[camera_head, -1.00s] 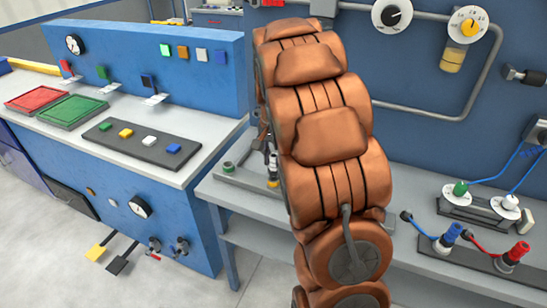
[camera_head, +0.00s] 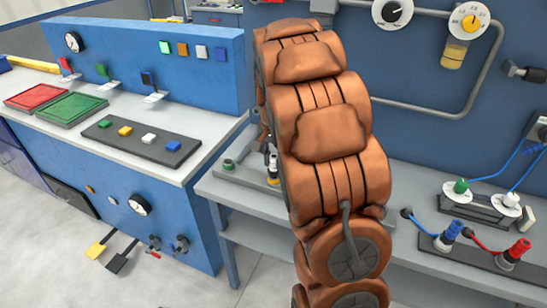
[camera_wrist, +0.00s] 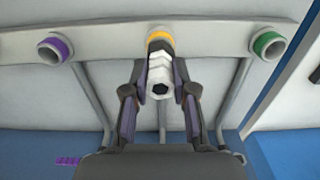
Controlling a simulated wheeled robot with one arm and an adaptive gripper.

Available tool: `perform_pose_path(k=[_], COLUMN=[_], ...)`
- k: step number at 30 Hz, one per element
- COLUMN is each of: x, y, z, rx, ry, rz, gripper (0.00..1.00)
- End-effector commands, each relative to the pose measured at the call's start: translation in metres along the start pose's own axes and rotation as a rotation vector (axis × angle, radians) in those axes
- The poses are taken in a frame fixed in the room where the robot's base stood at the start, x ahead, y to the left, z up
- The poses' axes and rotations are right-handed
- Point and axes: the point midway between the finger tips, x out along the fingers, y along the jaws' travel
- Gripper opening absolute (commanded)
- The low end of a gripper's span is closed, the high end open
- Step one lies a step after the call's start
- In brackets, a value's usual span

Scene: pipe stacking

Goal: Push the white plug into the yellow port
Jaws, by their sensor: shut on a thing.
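My gripper (camera_wrist: 160,72) is shut on the white plug (camera_wrist: 160,62), with a finger on each side of it, in the wrist view. The plug is a white stepped piece with a dark hole in its near end. The yellow port (camera_wrist: 160,36) is directly beyond the plug and in line with it. The plug overlaps the port's ring, so I cannot tell how deep it sits. In the head view my brown arm hides most of the gripper. A bit of the yellow port (camera_head: 272,181) shows at the arm's left edge.
A purple port (camera_wrist: 55,49) and a green port (camera_wrist: 268,44) flank the yellow one on the same grey bar. In the head view, a red-and-blue plug stand (camera_head: 480,255) sits on the bench at right. A blue console (camera_head: 165,230) stands at left.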

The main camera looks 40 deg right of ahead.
Motion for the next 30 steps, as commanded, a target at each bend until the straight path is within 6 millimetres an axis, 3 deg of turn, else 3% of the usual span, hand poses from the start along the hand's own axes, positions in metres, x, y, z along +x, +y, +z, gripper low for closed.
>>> perform_pose_path(k=[14, 15, 21, 23, 30], x=[0.0057, 0.0057, 0.0057, 0.0057, 0.0057], y=[0.0, 0.0, -0.0001, -0.0001, -0.0001], z=[0.0, 0.0, -0.0001, -0.0001, -0.0001], rx=[0.0, 0.0, 0.0, 0.0, 0.0], ry=[0.0, 0.0, 0.0, 0.0, 0.0], rz=[0.0, 0.0, 0.0, 0.0, 0.0], gripper=[0.0, 0.29, 0.5, 0.55, 0.55])
